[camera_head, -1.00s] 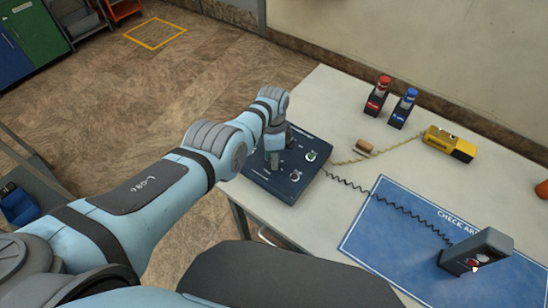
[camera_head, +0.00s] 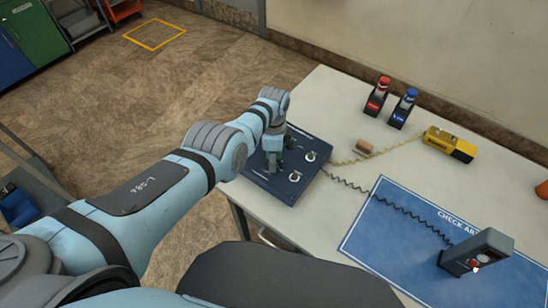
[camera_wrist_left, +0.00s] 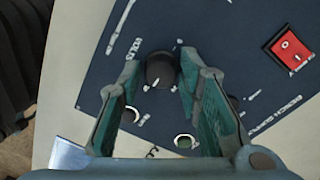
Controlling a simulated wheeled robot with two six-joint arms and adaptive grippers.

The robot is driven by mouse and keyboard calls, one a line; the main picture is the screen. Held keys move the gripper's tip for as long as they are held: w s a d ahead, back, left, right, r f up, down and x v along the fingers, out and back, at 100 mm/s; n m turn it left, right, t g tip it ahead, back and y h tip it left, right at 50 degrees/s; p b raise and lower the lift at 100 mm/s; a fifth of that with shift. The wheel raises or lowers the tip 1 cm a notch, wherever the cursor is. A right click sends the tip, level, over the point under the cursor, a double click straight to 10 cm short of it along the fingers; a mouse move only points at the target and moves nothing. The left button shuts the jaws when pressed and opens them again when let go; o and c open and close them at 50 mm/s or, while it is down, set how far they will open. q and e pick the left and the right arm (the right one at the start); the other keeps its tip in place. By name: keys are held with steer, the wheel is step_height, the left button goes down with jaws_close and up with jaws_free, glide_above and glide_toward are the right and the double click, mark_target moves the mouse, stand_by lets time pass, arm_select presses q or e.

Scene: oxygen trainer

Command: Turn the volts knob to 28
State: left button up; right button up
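The dark blue trainer panel (camera_head: 262,178) sits at the table's near left corner; it also fills much of the left wrist view (camera_wrist_left: 235,100). In that view a round black knob (camera_wrist_left: 160,72) with a white pointer mark stands between the fingers of my left gripper (camera_wrist_left: 160,68). The fingers are apart, one on each side of the knob, with a small gap seen at the left finger. The knob's scale and number labels are too blurred to read. In the head view my left gripper (camera_head: 273,161) is over the panel and hides this knob. My right gripper is out of view.
A red rocker switch (camera_wrist_left: 288,47) is on the panel. Red (camera_head: 377,96) and blue (camera_head: 403,108) bottle-like units, a yellow box (camera_head: 450,144) and a grey device (camera_head: 477,252) stand on the table. A coiled cord crosses the blue mat (camera_head: 400,245).

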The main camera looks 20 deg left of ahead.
arm_select(q)
steer(key=shift+o, duration=0.5)
steer(key=shift+r, duration=0.1)
steer(key=shift+w+r, duration=0.2)
steer(key=shift+r, duration=0.3)
step_height(320, 180, up, 11)
steer(key=shift+w+f, duration=0.1)
